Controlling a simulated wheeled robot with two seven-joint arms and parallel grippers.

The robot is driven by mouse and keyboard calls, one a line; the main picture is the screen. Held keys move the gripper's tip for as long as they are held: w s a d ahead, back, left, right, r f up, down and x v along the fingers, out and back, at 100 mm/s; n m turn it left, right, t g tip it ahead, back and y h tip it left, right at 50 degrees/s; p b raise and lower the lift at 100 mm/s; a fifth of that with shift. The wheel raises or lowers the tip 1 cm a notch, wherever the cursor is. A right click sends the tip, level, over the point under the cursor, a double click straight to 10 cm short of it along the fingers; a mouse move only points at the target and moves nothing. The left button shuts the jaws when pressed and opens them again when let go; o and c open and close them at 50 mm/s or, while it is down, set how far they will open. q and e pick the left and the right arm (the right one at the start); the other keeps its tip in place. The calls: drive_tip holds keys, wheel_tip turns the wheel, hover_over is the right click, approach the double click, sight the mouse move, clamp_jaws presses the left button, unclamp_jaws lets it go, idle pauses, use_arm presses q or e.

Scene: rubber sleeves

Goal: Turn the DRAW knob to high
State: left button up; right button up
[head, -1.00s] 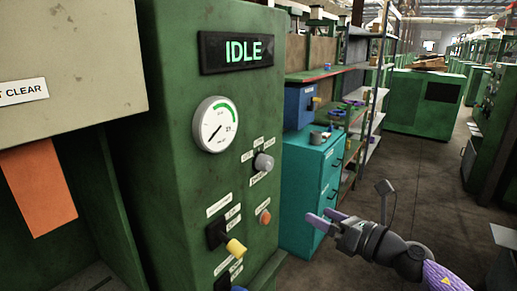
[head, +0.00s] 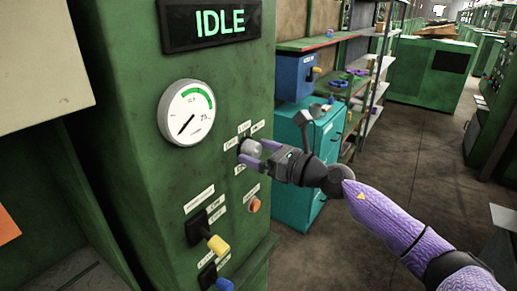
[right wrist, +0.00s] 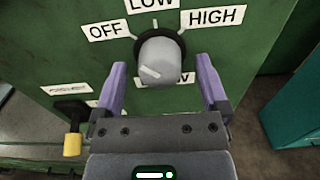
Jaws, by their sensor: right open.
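The grey DRAW knob (right wrist: 158,58) is on the green panel, with the OFF label (right wrist: 106,29) at its upper left, LOW above and HIGH (right wrist: 213,17) at its upper right. A pale line shows on the knob's lower left face; I cannot tell which setting it marks. The label below is partly hidden. In the head view the knob (head: 250,146) is at my right gripper's fingertips. My right gripper (head: 254,153) is open, its purple fingers on either side of the knob, with gaps visible in the wrist view. My left gripper is not in view.
An IDLE display (head: 219,22) and a round gauge (head: 187,112) are above the knob. A yellow-tipped lever (head: 217,244) and an orange button (head: 253,206) are below. A teal cabinet (head: 296,185) stands to the right; the aisle floor beyond is clear.

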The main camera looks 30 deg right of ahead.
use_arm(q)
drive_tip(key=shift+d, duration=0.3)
